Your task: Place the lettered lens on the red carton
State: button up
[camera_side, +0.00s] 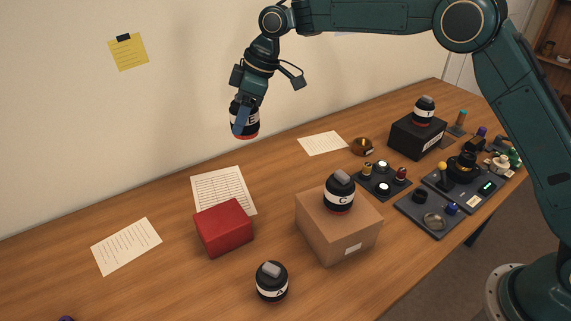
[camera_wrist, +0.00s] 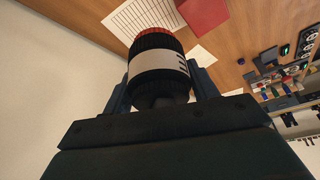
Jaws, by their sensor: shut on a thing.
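My gripper (camera_side: 243,112) is shut on a black lens (camera_side: 251,122) with a white lettered band and a red rim. It holds the lens tilted, high above the table and clear of everything. The letter is partly hidden by a finger; it may be E. In the wrist view the held lens (camera_wrist: 158,72) sits between the fingers (camera_wrist: 160,88), red rim pointing away. The red carton (camera_side: 223,228) stands on the table below and left of the gripper, its top bare. It also shows at the top of the wrist view (camera_wrist: 203,14).
Lens C (camera_side: 339,195) stands on a brown carton (camera_side: 322,240); lens A (camera_side: 272,282) stands on the table in front. Another lens (camera_side: 424,112) stands on a black box (camera_side: 416,138). Small trays with parts (camera_side: 427,214) fill the right. Paper sheets lie around the red carton.

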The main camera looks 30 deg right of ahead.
jog(key=s+a+r+n+g, duration=0.1)
jog(key=s+a+r, duration=0.2)
jog(key=a, duration=0.3)
jog(key=s+a+r+n, duration=0.2)
jog(key=s+a+r, duration=0.1)
jog(key=s+a, duration=0.15)
send_over(210, 220)
jog(key=d, duration=0.2)
jog(key=f, duration=1.6)
jog(key=shift+s+a+f, duration=0.1)
jog(key=shift+s+a, duration=0.05)
jog(key=shift+s, duration=0.1)
jog(key=shift+f, duration=2.15)
jog(key=shift+f, duration=0.4)
